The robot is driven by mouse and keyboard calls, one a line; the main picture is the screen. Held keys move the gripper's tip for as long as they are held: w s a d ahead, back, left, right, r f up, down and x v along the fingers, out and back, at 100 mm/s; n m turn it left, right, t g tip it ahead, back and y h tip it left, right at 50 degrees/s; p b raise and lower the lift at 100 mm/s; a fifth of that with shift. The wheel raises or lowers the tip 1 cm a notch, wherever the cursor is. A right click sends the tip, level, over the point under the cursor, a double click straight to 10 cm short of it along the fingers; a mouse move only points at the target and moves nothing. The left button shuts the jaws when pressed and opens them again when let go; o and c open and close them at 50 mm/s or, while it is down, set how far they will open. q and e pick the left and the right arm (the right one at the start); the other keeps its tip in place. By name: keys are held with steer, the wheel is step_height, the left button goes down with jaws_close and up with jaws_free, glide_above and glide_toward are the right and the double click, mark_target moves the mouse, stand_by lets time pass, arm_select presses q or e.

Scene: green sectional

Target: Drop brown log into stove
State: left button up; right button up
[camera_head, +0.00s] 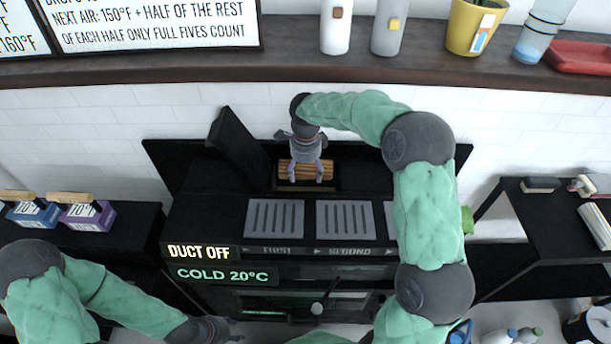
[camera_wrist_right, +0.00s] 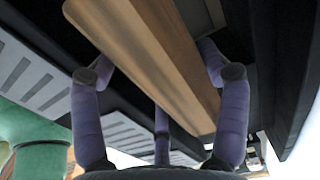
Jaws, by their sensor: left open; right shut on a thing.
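The brown log (camera_head: 306,171) is in my right gripper (camera_head: 308,175) at the back of the black stove (camera_head: 200,215). It is over or in a dark opening behind the grates, with a black flap (camera_head: 238,145) standing tilted up at its left. How deep the log sits cannot be told. In the right wrist view the log (camera_wrist_right: 150,55) runs diagonally between the purple fingers of my right gripper (camera_wrist_right: 155,70). My left gripper (camera_head: 215,328) is open and empty, low in front of the stove.
The stove panel reads DUCT OFF and COLD 20°C. A shelf (camera_head: 290,68) with cups and a yellow pot (camera_head: 470,28) runs above. Boxes (camera_head: 85,215) stand on the left counter.

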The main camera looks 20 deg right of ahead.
steer(key=shift+w+d+f, duration=0.15)
steer(key=shift+w+d, duration=0.05)
steer(key=shift+w, duration=0.3)
steer(key=shift+w+d+f, duration=0.1)
steer(key=shift+w+f, duration=0.05)
steer(key=shift+f, duration=0.15)
steer(key=shift+f+b, duration=1)
steer(key=shift+f, duration=0.75)
steer(key=o, duration=1.4)
